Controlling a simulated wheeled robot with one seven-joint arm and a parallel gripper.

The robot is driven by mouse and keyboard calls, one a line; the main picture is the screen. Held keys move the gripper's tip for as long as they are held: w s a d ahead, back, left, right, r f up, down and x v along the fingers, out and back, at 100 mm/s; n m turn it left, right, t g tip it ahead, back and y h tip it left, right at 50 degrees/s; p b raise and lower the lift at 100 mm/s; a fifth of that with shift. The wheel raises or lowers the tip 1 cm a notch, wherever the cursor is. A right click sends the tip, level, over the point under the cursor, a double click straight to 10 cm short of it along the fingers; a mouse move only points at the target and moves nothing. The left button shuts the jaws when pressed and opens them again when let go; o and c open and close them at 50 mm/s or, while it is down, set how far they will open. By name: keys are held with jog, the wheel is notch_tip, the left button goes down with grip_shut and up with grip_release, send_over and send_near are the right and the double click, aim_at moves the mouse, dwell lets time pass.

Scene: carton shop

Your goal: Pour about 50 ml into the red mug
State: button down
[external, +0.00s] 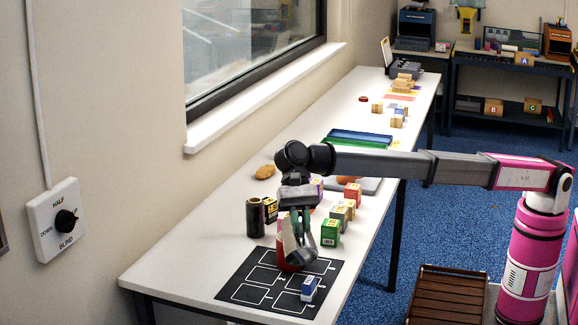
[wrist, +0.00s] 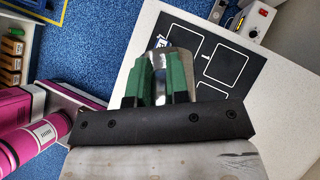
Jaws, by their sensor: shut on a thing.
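The red mug (external: 284,262) stands on the black mat (external: 240,287), partly hidden behind my gripper and what it holds. My gripper (external: 300,232) is low over the mat, right by the mug. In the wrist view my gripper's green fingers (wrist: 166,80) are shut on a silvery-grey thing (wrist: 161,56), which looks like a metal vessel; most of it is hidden. In the external view a grey rounded shape (external: 303,256) hangs below the fingers, overlapping the mug. I cannot tell whether they touch, or whether any liquid flows.
A blue-and-white box (external: 309,287) stands on the mat's right side. A dark can (external: 254,218) stands at the wall side. A green box (external: 330,232) and several small boxes stand behind the gripper. The table's near left corner is clear.

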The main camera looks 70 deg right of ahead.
jog(key=shift+w+d+r+g+y, duration=0.2)
jog(key=shift+d+r+g+y, duration=0.1)
jog(key=shift+d+r+y, duration=0.15)
jog(key=shift+w+d+r+y, duration=0.1)
jog(key=shift+r+y, duration=0.15)
jog(key=shift+w+d+r+g+y, duration=0.25)
jog(key=shift+w+d+y, duration=0.05)
jog(key=shift+d, duration=0.25)
jog(key=shift+w+d+r+g+y, duration=0.25)
jog(key=shift+w+d+y, duration=0.05)
jog(key=shift+d, duration=0.2)
jog(key=shift+w+d+r, duration=0.1)
jog(key=shift+d, duration=0.05)
jog(key=shift+w+d+r+g+y+p, duration=0.25)
jog(key=shift+d+r+g+y+p, duration=0.15)
jog(key=shift+y+p, duration=0.4)
dwell(1.5)
jog(key=shift+s, duration=0.1)
